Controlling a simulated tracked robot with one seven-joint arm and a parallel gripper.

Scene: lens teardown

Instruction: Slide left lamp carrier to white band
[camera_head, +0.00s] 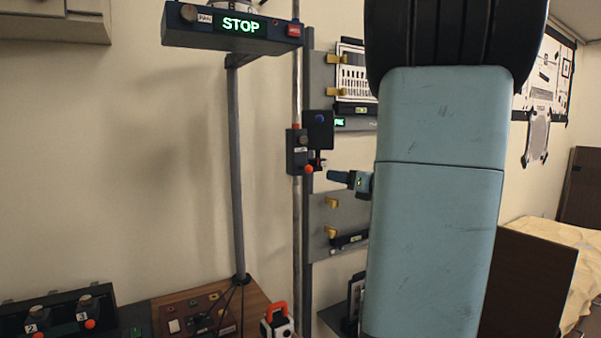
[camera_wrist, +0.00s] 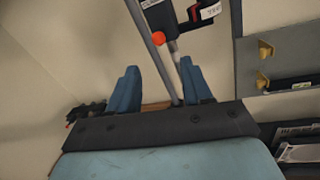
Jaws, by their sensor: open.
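A dark lamp carrier (camera_head: 297,152) sits on a slim upright rod in the head view, with an orange knob low on its right and a black lamp head (camera_head: 319,130) beside it. In the wrist view a dark carrier body (camera_wrist: 178,14) with an orange knob (camera_wrist: 158,38) and a white label shows at the top. My gripper (camera_head: 343,178) is just right of and slightly below the carrier, apart from it. In the wrist view my gripper (camera_wrist: 158,82) has its two blue fingers spread, nothing between them gripped. I cannot make out a white band clearly.
A box with a lit STOP sign (camera_head: 240,25) hangs above on a grey post. Grey wall panels (camera_head: 335,215) with yellow hooks stand behind the rod. A wooden bench (camera_head: 255,300) with a control panel is below. Free air lies left of the post.

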